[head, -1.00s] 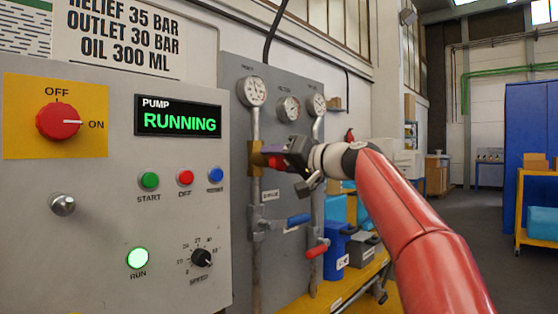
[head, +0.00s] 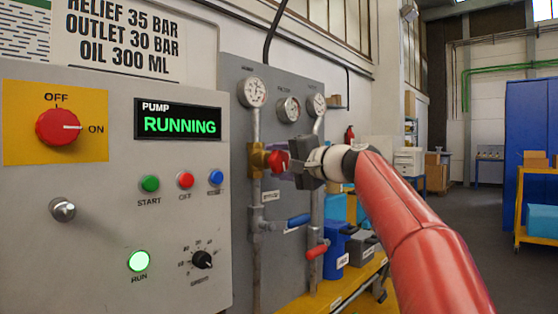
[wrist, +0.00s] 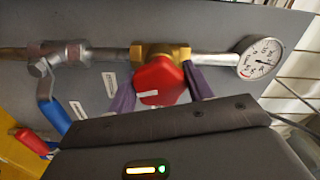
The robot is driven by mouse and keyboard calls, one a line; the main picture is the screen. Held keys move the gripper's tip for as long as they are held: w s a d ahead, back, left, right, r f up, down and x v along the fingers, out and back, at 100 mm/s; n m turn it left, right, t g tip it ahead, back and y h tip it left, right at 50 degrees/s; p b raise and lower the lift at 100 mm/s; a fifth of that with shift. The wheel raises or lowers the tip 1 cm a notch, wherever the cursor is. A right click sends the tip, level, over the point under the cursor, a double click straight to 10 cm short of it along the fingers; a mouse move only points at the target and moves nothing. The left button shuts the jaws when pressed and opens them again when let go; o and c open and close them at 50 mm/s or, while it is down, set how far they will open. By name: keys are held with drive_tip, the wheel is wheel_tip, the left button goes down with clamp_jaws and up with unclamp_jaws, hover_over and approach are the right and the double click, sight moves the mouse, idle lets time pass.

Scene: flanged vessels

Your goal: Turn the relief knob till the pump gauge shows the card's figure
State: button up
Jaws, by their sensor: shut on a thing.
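The red relief knob (head: 277,160) sits on a brass valve (head: 256,161) on the left pipe. My gripper (wrist: 160,90) is shut on the knob, with one purple finger on each side of it in the wrist view. A white mark shows on the knob (wrist: 155,80). The pump gauge (head: 252,92) is at the top of that pipe; in the wrist view its dial (wrist: 260,58) is partly readable, but I cannot tell the exact figure. The card (head: 120,40) reads relief 35 bar, outlet 30 bar, oil 300 ml.
The panel display (head: 178,118) reads pump running, and the green run lamp (head: 139,261) is lit. Two more gauges (head: 289,109) (head: 316,105) are to the right. A blue lever (head: 299,220) and a red lever (head: 317,248) stick out below my gripper.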

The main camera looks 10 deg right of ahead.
drive_tip(key=shift+m, duration=0.3)
drive_tip(key=o, duration=1)
drive_tip(key=shift+c, duration=0.2)
drive_tip(key=shift+d, duration=0.1)
drive_tip(key=b+v, duration=0.2)
drive_tip(key=v, duration=0.5)
drive_tip(key=shift+s+d+b, duration=0.2)
drive_tip(key=shift+s+b, duration=0.1)
